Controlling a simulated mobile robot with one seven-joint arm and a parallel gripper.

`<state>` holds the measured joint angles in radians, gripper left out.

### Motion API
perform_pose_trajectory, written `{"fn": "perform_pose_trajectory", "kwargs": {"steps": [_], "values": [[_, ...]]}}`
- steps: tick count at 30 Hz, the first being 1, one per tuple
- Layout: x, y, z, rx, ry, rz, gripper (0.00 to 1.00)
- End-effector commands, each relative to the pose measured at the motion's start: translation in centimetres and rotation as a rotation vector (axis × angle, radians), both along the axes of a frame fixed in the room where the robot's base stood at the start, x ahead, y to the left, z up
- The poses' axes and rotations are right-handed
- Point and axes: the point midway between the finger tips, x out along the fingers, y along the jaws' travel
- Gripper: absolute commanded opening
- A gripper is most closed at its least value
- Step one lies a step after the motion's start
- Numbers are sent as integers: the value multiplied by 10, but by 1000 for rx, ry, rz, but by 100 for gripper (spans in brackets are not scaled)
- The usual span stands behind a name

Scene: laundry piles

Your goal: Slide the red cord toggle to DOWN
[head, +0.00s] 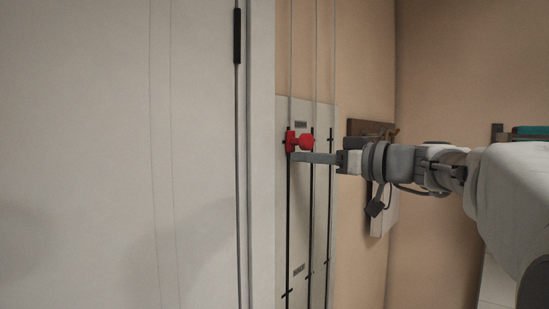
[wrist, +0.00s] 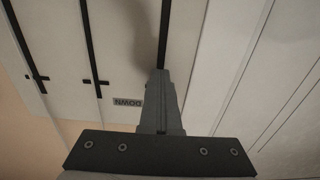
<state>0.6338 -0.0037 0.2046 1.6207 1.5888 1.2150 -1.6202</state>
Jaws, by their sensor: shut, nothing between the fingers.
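The red cord toggle (head: 291,142), with a round red knob (head: 306,142), sits high on the left black track (head: 289,215) of a pale wall panel. My gripper (head: 294,157) is shut and empty. Its fingertips are just below the toggle at the left track; whether they touch it I cannot tell. A small label (head: 300,125) is above the toggle, too small to read. In the wrist view my shut fingers (wrist: 158,74) point at the panel, close to a black track, and the DOWN label (wrist: 128,104) shows upside down. The toggle is not visible there.
Two more black tracks (head: 312,200) with cords run to the right of the toggle's track. A white door (head: 200,200) with a dark handle (head: 237,36) stands to the left. A wooden wall fixture (head: 371,128) is behind my arm. The panel below my gripper is clear.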

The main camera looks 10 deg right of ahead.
Motion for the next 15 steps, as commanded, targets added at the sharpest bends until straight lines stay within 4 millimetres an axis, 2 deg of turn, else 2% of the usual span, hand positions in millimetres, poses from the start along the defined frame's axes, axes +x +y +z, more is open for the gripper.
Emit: {"fn": "perform_pose_trajectory", "kwargs": {"steps": [1,2,11,12,15], "values": [[0,0,0,0,0,0,8],[0,0,0,0,0,0,14],[0,0,0,0,0,0,68],[0,0,0,0,0,0,71],[0,0,0,0,0,0,71]]}}
